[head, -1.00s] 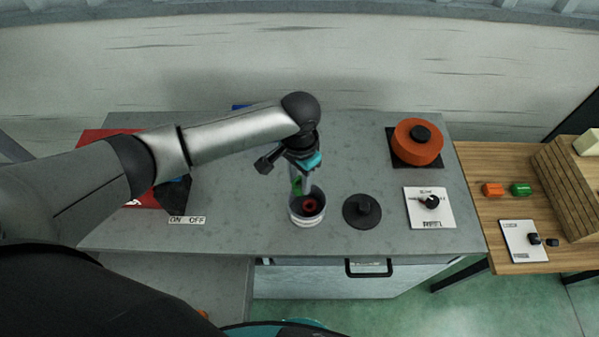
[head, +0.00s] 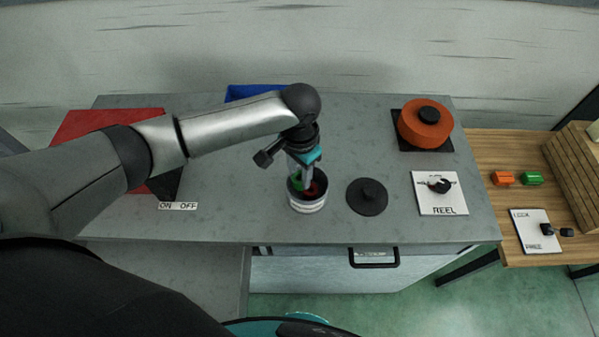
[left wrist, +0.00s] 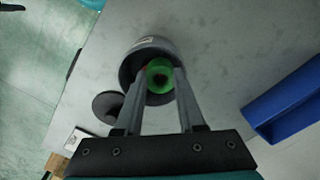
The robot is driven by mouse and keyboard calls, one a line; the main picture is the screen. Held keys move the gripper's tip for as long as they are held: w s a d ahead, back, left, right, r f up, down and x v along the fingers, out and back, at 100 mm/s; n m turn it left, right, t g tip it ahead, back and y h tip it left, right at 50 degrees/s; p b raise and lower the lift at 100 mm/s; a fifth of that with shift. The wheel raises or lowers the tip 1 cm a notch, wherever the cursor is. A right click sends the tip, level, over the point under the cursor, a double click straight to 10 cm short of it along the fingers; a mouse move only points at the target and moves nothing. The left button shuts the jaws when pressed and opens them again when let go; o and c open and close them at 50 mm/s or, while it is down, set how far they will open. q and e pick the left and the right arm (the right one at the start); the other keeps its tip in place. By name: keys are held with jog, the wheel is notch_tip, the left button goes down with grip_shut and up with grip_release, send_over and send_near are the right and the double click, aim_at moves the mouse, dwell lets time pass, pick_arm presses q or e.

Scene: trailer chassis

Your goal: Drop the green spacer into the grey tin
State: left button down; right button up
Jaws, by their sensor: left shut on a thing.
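The grey tin (head: 308,205) stands open near the front of the grey worktop; it also shows in the left wrist view (left wrist: 146,47). A red thing (head: 317,188) lies inside it. My left gripper (head: 303,183) points down at the tin's mouth and is shut on the green spacer (head: 297,181). In the left wrist view the green ring-shaped spacer (left wrist: 159,88) sits between the fingertips, over the tin's opening. I cannot tell how deep it is inside the rim. My right gripper is not in view.
A dark round lid (head: 367,197) lies right of the tin. Beyond are a REEL switch plate (head: 439,194) and an orange reel (head: 424,126). A blue bin (head: 245,92) is at the back, a red panel (head: 95,122) at left. A wooden table (head: 485,155) adjoins at right.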

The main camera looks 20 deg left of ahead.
pick_arm(q)
jog(key=shift+c, duration=2.2)
grip_release()
jog(key=shift+r, duration=0.15)
notch_tip(320, 180, up, 15)
jog(key=p, duration=0.1)
